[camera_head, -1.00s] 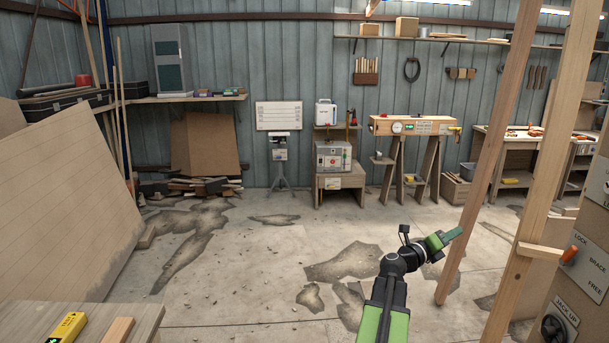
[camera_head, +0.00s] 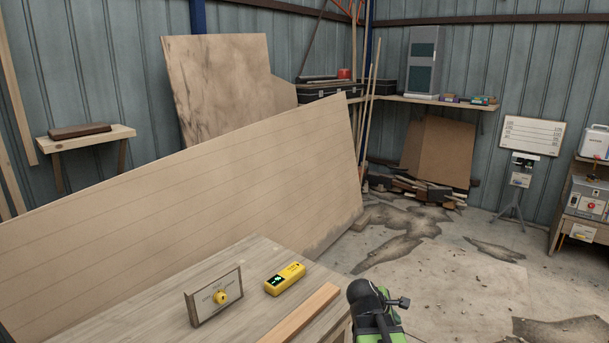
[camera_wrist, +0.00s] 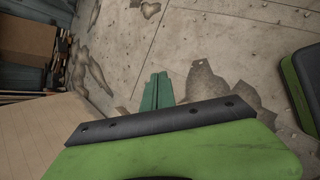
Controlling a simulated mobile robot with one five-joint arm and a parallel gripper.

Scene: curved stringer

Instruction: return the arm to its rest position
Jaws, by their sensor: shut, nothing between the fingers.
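My gripper's two green fingers (camera_wrist: 157,92) show side by side in the wrist view, shut with nothing between them. Beyond them is bare concrete floor. In the head view my black and green arm shows at the bottom centre, beside the right end of the workbench (camera_head: 255,256). The fingers themselves are hidden in that view.
A yellow meter (camera_head: 285,279), a wooden strip (camera_head: 300,318) and a small panel with a yellow knob (camera_head: 214,297) are on the workbench. A large plank-lined board (camera_head: 220,180) leans behind it. Stained floor (camera_head: 445,283) to the right is open.

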